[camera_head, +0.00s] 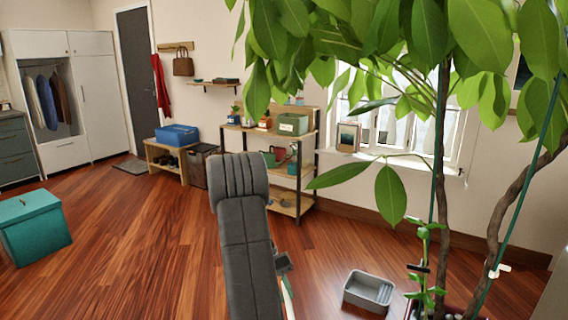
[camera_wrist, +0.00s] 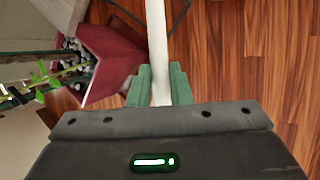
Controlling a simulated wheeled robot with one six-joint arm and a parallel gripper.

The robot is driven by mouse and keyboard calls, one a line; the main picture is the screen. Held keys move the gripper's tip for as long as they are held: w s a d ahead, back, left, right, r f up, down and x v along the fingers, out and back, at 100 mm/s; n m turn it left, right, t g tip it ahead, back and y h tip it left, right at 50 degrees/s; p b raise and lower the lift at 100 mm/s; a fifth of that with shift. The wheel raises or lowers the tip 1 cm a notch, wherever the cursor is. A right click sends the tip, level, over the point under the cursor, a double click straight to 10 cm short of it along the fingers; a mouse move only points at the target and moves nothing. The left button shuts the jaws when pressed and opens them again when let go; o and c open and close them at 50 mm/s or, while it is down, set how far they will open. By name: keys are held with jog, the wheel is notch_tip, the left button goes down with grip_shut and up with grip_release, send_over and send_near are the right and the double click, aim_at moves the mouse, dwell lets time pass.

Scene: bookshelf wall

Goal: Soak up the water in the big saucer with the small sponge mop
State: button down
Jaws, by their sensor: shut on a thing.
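My gripper (camera_wrist: 160,86) shows in the wrist view, its green fingers shut on a white handle (camera_wrist: 157,35), which I take to be the small sponge mop's. The handle runs up out of the picture, and no sponge head shows. A dark red plant pot (camera_wrist: 108,55) with pebbles stands left of the handle in the wrist view. I cannot make out the big saucer or any water.
A tall plant (camera_head: 441,150) fills the right of the head view, its leaves hanging near my arm. A grey tray (camera_head: 370,290) lies on the floor left of it. A teal box (camera_head: 34,228) stands far left. The wooden floor between is clear; a shelf (camera_head: 290,190) stands behind.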

jog(key=r+p, duration=0.1)
jog(key=p, duration=0.2)
jog(key=shift+s+r, duration=0.35)
jog(key=p, duration=0.3)
jog(key=shift+s+r, duration=0.15)
jog(key=shift+s, duration=0.15)
jog(key=shift+s+p, duration=0.25)
jog(key=shift+p, duration=0.45)
jog(key=shift+f, duration=0.2)
